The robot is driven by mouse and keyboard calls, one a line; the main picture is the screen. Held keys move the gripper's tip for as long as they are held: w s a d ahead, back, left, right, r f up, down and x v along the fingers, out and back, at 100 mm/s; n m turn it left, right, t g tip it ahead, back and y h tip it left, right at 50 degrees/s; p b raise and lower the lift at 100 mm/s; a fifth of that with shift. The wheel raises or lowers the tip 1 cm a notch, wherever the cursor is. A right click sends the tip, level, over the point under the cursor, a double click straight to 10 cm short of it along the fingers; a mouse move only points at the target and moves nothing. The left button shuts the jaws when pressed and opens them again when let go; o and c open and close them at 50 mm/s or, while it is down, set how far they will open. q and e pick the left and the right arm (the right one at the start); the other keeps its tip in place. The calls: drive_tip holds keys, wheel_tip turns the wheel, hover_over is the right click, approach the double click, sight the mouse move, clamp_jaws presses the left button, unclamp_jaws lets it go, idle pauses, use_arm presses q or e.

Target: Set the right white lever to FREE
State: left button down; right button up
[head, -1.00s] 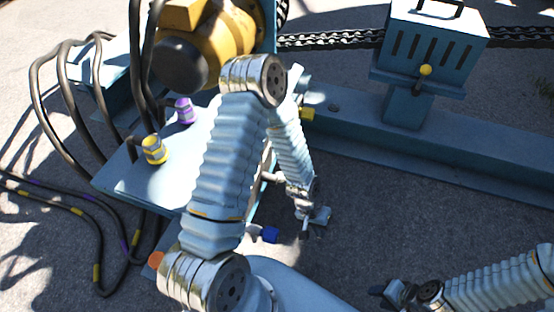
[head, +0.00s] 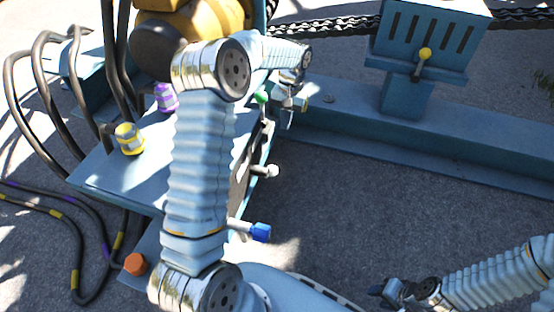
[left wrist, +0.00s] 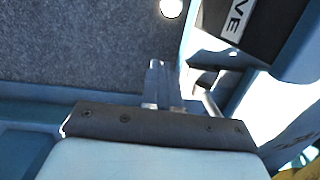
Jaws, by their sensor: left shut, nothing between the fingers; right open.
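A lever with a white knob (head: 271,171) sticks out from the right side of the blue machine in the head view. A white round knob also shows at the top edge of the left wrist view (left wrist: 171,8). A dark label plate with the letters "VE" (left wrist: 238,17) is beside it; the rest of the word is cut off. My left gripper (head: 292,104) is shut and empty, beyond the white knob, near the green knob. Its fingers show in the left wrist view (left wrist: 158,75), apart from the white knob. My right gripper (head: 382,290) is open and empty at the lower right.
A green knob (head: 261,97), a blue knob (head: 261,232) and an orange knob (head: 135,264) are on the machine. A blue beam (head: 440,136) runs behind, bearing a slotted box (head: 425,42) with a yellow-knobbed lever. Ground between machine and right arm is clear.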

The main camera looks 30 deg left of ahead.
sight(269, 171)
use_arm(q)
drive_tip(key=shift+a+r, duration=0.1)
drive_tip(key=s+f+b, duration=0.2)
drive_tip(key=s+f, duration=0.2)
drive_tip(key=f, duration=0.8)
drive_tip(key=shift+s+b, duration=0.3)
drive_tip(key=shift+s, duration=0.1)
drive_tip(key=shift+f, duration=0.1)
